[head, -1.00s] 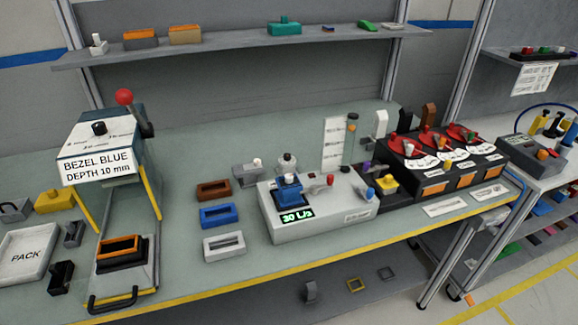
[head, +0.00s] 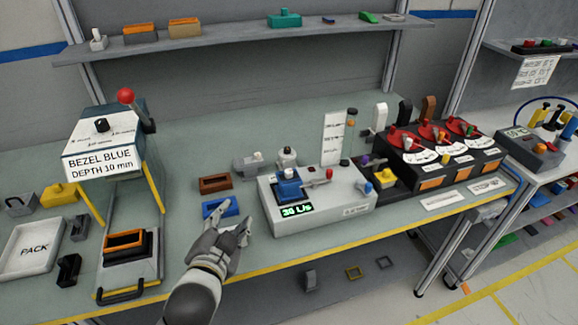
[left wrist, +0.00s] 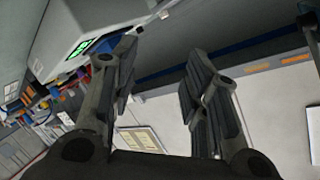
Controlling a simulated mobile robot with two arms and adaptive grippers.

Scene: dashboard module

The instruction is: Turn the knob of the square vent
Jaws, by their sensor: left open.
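A blue square vent-like block (head: 289,188) with a small knob on top sits on the grey tester box (head: 345,210), above the green "30 L/s" display. I cannot tell for certain that this is the square vent. My left gripper (head: 232,226) is open and empty, in front of and left of the tester, over the bench's front part. In the left wrist view my left gripper's (left wrist: 160,62) fingers are apart with nothing between them. The tester box (left wrist: 85,20) shows there at the upper left. My right gripper is not in view.
A red-tipped lever (head: 320,182) stands on the tester right of the blue block. A blue frame (head: 219,206) and a brown frame (head: 215,183) lie left of it. A round grey piece (head: 287,157) stands behind. A black panel with red dials (head: 440,150) stands right.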

